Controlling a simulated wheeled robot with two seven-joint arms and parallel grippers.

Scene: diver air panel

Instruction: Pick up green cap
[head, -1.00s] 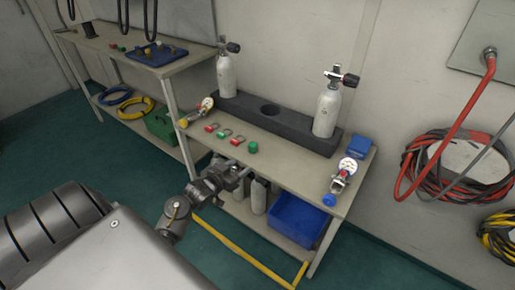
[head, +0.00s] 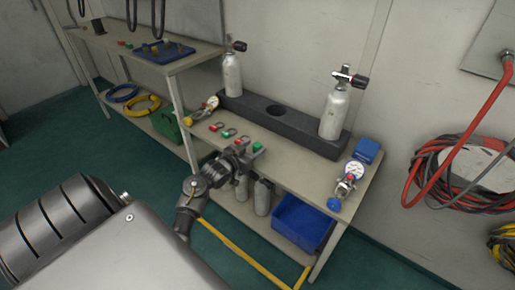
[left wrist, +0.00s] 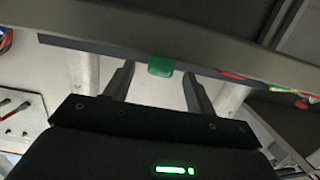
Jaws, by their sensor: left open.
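The green cap (head: 258,147) sits near the front edge of the bench top. My left gripper (head: 247,155) is just in front of it, at about the height of the bench edge, and partly overlaps it in the head view. In the left wrist view the green cap (left wrist: 160,67) appears between the two open fingertips (left wrist: 159,77), slightly beyond them. The fingers look empty; I cannot tell whether they touch the cap. My right gripper is not in view.
Padlock-like red and green pieces (head: 229,132) lie left of the cap. A dark rack (head: 285,123) with two grey cylinders (head: 333,112) stands behind. A gauge (head: 350,178) lies at right; a blue bin (head: 300,222) is on the lower shelf.

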